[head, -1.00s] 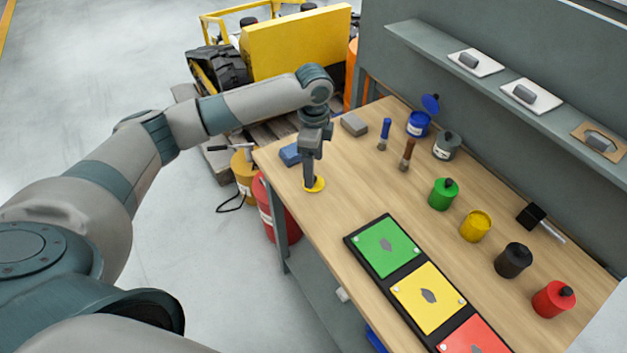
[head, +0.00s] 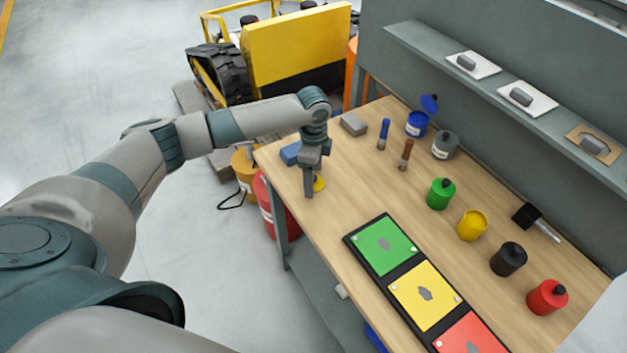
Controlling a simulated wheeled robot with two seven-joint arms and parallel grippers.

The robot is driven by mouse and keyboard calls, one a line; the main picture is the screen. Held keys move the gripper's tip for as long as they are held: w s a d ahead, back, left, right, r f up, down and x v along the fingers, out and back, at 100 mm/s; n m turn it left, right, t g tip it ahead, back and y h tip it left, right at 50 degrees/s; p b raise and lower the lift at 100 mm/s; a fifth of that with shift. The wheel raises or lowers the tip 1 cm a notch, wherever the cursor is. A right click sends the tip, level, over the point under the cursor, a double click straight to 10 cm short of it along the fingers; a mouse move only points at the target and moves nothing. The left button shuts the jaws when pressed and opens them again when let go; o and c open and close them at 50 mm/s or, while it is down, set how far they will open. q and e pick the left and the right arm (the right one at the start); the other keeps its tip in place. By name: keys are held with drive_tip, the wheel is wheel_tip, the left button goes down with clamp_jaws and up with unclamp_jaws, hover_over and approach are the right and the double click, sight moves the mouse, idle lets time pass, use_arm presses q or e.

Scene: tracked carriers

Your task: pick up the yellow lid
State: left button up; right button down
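The yellow lid (head: 319,184) is near the left edge of the wooden workbench. It is partly hidden behind my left gripper. My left gripper (head: 309,194) points down, and its fingers are right in front of the lid in the picture. I cannot tell whether the fingers touch the lid or whether they are open or shut. An open yellow pot (head: 472,226) without a lid stands toward the right of the bench. My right gripper is not in view.
A blue block (head: 290,153) and a grey block (head: 354,124) lie beyond the gripper. Blue (head: 383,134) and brown (head: 406,154) handled tools stand mid-bench. A tray of coloured panels (head: 384,247) lies at the front. Several pots line the back.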

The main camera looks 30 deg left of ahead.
use_arm(q)
drive_tip(key=shift+c, duration=0.3)
drive_tip(key=c, duration=1.1)
drive_tip(key=shift+o, duration=0.2)
drive_tip(key=shift+r, duration=0.2)
drive_tip(key=shift+r+b, duration=0.4)
drive_tip(key=shift+r, duration=0.25)
wheel_tip(320, 180, up, 2)
drive_tip(key=shift+r+b, duration=0.25)
drive_tip(key=shift+b, duration=0.3)
drive_tip(key=s+d+r+b, duration=0.1)
drive_tip(key=s+d+r, duration=0.1)
drive_tip(key=d, duration=0.3)
drive_tip(key=s+d+r+b, duration=0.1)
drive_tip(key=s+d+r, duration=0.2)
drive_tip(key=d+r, duration=0.2)
drive_tip(key=shift+d, duration=0.3)
drive_tip(key=shift+s, duration=0.1)
